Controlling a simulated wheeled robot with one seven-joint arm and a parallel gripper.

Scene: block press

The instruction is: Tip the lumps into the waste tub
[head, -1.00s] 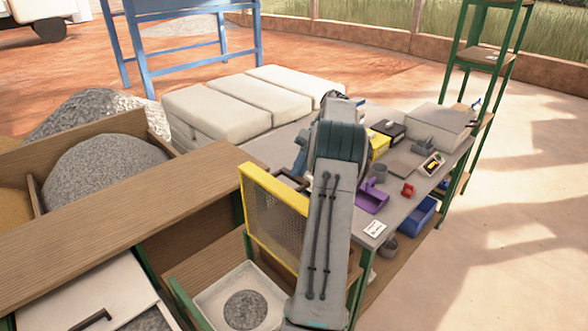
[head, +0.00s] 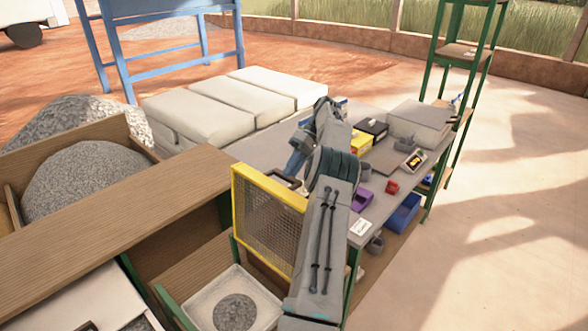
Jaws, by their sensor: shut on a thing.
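A sieve with a yellow frame and grey mesh (head: 268,212) stands steeply on edge left of my arm. My gripper (head: 290,178) is behind its top edge, partly hidden by the sieve and my arm, and is shut on the sieve; the grip itself is barely visible. No lumps can be made out; anything behind the mesh is hidden. A white square tray (head: 205,298) with a round grey patch of material lies below and left of the sieve.
A grey bench (head: 385,205) at the right holds a purple scoop (head: 362,200), a red item (head: 392,187) and a yellow box (head: 362,143). Wooden bins (head: 130,195) with grey gravel stand at the left. Pale sacks (head: 235,100) lie behind. The floor at the far right is clear.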

